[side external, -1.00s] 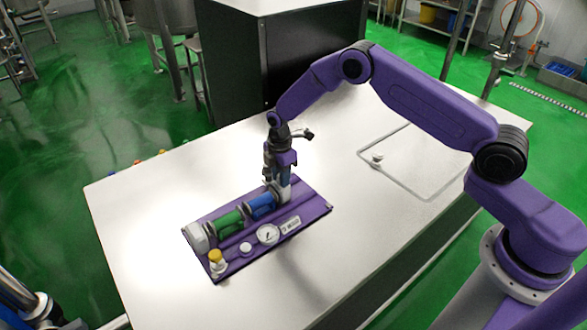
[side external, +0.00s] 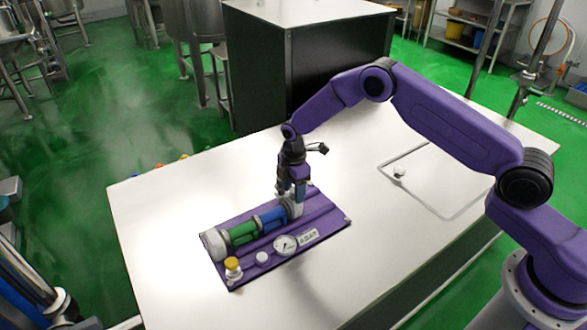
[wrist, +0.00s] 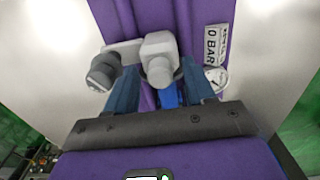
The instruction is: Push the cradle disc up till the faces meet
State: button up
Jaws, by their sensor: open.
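A purple board (side external: 318,222) on the white table carries a row of parts. From left to right are a pale grey end piece (side external: 215,245), a green section (side external: 243,233), a blue section (side external: 270,219) and a light grey block (side external: 296,208). Grey rims stand between the sections; I cannot tell which one is the cradle disc or whether any faces touch. My gripper (side external: 291,194) points down at the right end of the row. In the wrist view its open fingers (wrist: 158,72) straddle the grey block (wrist: 158,46), with the blue section (wrist: 168,96) partly hidden below.
A yellow-capped part (side external: 233,265), a white knob (side external: 262,258), a dial gauge (side external: 285,245) and a "0 BAR" label (wrist: 212,46) line the board's front. A dark grey knob (wrist: 103,72) sits beside the left finger. The surrounding white table (side external: 165,225) is largely clear.

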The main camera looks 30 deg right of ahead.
notch_tip(320, 180, up, 17)
dwell(0.4)
jog(key=shift+f, duration=0.1)
jog(key=s+a+r+m, duration=0.1)
jog(key=s+r, duration=0.3)
jog(key=s, duration=0.7)
jog(key=s+a+r+m, duration=0.15)
jog(key=s+r, duration=0.35)
jog(key=s, duration=0.6)
jog(key=s+d+m, duration=0.1)
jog(key=s+d, duration=0.2)
jog(key=s, duration=0.3)
jog(key=s+d+m, duration=0.1)
jog(key=s+d, duration=0.3)
jog(key=s, duration=0.3)
jog(key=s+d+f+m, duration=0.1)
jog(key=s+d, duration=0.3)
jog(key=s, duration=0.3)
